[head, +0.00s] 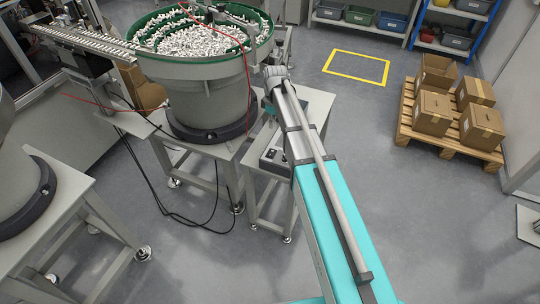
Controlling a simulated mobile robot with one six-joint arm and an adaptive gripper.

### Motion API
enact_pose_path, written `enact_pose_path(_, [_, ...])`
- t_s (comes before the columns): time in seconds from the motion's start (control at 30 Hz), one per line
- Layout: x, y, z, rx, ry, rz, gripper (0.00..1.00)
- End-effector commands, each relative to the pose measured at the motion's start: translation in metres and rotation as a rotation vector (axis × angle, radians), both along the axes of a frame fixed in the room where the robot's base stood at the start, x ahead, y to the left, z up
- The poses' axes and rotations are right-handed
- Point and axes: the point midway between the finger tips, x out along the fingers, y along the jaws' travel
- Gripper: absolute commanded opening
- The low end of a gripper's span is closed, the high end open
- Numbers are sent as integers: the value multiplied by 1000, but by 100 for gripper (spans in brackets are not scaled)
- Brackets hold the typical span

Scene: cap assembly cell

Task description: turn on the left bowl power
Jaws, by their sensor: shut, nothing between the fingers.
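One bowl feeder (208,95) with a green-rimmed bowl full of small white parts stands on a grey table at upper middle. A second feeder (30,190) stands on another table at the left edge, with its top cut off by the frame. A small control box (272,158) with dark controls sits on a low stand beside the first feeder. A long teal and grey body partly covers it. I cannot read its switch state or tell which bowl it belongs to. I cannot make out my gripper's fingers in this view.
The teal and grey body crosses the middle foreground. Black cables (170,212) hang to the floor between the tables. A pallet (450,146) with several cardboard boxes stands at right. Shelves (360,18) with bins are at the back. The floor at right is mostly clear.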

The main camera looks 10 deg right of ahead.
Motion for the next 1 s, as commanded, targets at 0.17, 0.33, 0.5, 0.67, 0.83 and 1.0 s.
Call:
enact_pose_path(0.17, [4, 2, -2, 3, 1, 19, 0])
enact_pose_path(0.33, [3, 1, -2, 3, 1, 18, 0])
enact_pose_path(0.5, [3, 1, -3, 3, 1, 17, 0])
enact_pose_path(0.67, [3, 2, -7, 3, 1, 17, 0])
enact_pose_path(0.83, [2, 2, -16, 3, 1, 16, 0])
enact_pose_path(1.0, [1, 3, -28, 3, 1, 16, 0])
